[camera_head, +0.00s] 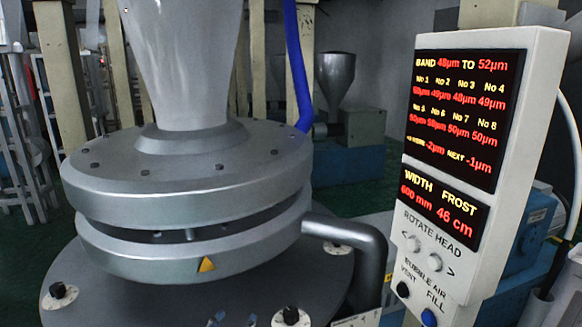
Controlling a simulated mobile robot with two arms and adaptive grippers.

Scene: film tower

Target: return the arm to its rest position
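No whole arm or gripper of mine shows in the head view. Two small blue-grey tips (233,320) stick up at the bottom edge, left of centre, with a gap between them. They may be the fingertips of my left gripper, but too little shows to be sure. They are in front of the round grey die head (190,262), near its base plate. Nothing of my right gripper is visible.
A white control panel (478,214) with red and yellow readouts, knobs and buttons stands at the right. A clear film bubble (185,60) rises from the die head. A thick grey pipe (345,235) runs from it towards the panel. A blue hose (298,70) hangs behind.

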